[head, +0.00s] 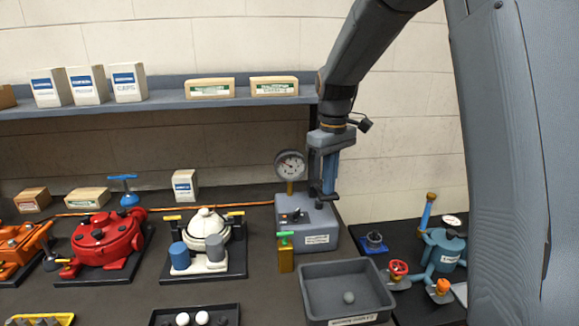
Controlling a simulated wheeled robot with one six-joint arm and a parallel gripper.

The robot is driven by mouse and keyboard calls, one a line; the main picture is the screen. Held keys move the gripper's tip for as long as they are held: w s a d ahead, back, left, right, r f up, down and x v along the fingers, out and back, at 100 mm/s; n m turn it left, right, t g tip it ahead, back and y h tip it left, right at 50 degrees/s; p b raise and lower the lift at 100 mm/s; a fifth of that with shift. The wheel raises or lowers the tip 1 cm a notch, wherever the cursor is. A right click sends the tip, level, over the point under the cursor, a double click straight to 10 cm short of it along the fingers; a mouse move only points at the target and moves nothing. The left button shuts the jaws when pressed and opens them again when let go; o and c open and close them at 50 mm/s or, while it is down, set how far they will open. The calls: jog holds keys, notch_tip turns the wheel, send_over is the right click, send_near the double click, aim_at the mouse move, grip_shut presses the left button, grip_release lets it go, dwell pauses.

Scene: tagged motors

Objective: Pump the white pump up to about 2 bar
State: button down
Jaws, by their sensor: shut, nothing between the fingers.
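A white domed unit (207,225) stands on a black base plate, with a blue cylinder and a grey cylinder at its front. To its right is a grey box (310,232) with a white label and small controls on top. A round dial gauge (290,164) rises from the box on a brass stem; its needle is too small to read. My gripper (322,196) points down over the box's top, right of the gauge, shut with nothing held. I cannot tell whether its tips touch the box.
A grey tray (318,284) with a ball inside stands in front of the box. A small green-topped brass bottle (286,252) is beside it. A red unit (108,235) is at left. A blue valve assembly (443,250) is at right. A shelf (170,104) with boxes runs behind.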

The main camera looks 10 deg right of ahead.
jog(key=shift+f, duration=0.2)
jog(key=shift+f+b, duration=0.4)
jog(key=shift+f, duration=0.6)
jog(key=shift+r+p, duration=0.95)
jog(key=shift+r, duration=0.25)
notch_tip(320, 180, up, 5)
jog(key=p, duration=0.4)
jog(key=s+f+m+t, duration=0.1)
jog(key=s+f+m, duration=0.25)
jog(key=s, duration=0.75)
jog(key=s+f+m+t, duration=0.2)
jog(key=s+f+m, duration=0.15)
jog(key=s, duration=0.65)
jog(key=shift+n+g, duration=0.5)
jog(key=shift+g, duration=0.3)
notch_tip(320, 180, down, 12)
jog(key=b, duration=1)
jog(key=shift+a+f, duration=0.15)
jog(key=shift+f, duration=0.05)
